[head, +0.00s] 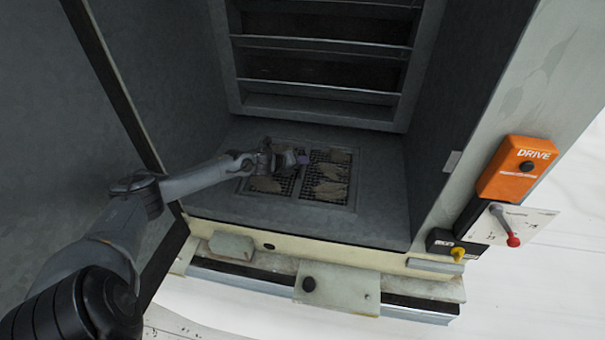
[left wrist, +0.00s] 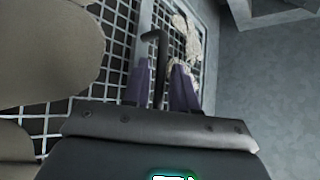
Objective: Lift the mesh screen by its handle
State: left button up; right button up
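The mesh screen (head: 325,188) is a dark grid panel in the floor of the cabinet, with pale leaf-like debris on it. A second, similar panel (head: 262,184) lies left of it, partly hidden by my arm. My left gripper (head: 293,158) is low over the panels, near the strip between them. In the left wrist view, a black bent rod, the handle (left wrist: 154,42), stands between the two purple fingers of my gripper (left wrist: 163,72). The fingers are close on both sides of it; whether they touch it is unclear. My right gripper is not in view.
Dark walls enclose the cabinet on both sides. Slatted shelves (head: 320,93) stand at the back. Pale debris (left wrist: 188,45) lies on the mesh. The front of the cabinet floor is clear.

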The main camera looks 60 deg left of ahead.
pick_arm(q)
grip_shut()
jog(key=shift+f, duration=0.1)
dwell(1.2)
dwell(0.3)
